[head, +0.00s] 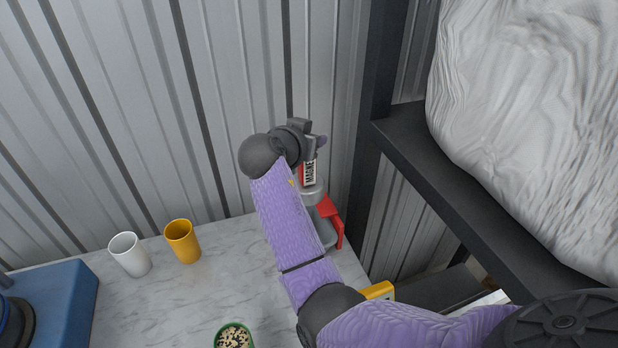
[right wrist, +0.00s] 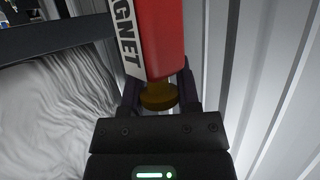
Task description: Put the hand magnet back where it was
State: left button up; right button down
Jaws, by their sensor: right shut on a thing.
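The hand magnet (head: 309,172) is a red cylinder with a white label with dark lettering. In the head view it hangs roughly upright below my right gripper (head: 308,143), near the corrugated wall, above the back right of the marble counter. In the right wrist view my right gripper (right wrist: 160,92) is shut on the hand magnet (right wrist: 162,38), near its brownish-gold end. The gripper and wrist hide the magnet's top in the head view. Its lower end is close to a grey and red object (head: 329,212); I cannot tell whether they touch. My left gripper is not in view.
A white cup (head: 129,254) and a yellow cup (head: 183,241) stand on the marble counter (head: 170,300). A green bowl (head: 233,337) sits at the front, a blue box (head: 62,300) at the left. A dark shelf frame (head: 440,170) with a big white sack (head: 530,110) rises at right.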

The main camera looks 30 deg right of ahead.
jog(key=shift+f+b, duration=0.5)
jog(key=shift+f, duration=2.25)
jog(key=shift+c, duration=1.6)
grip_release()
jog(key=shift+f, duration=0.1)
jog(key=r+p+v, duration=0.1)
jog(key=v, duration=0.9)
jog(key=shift+w, duration=0.15)
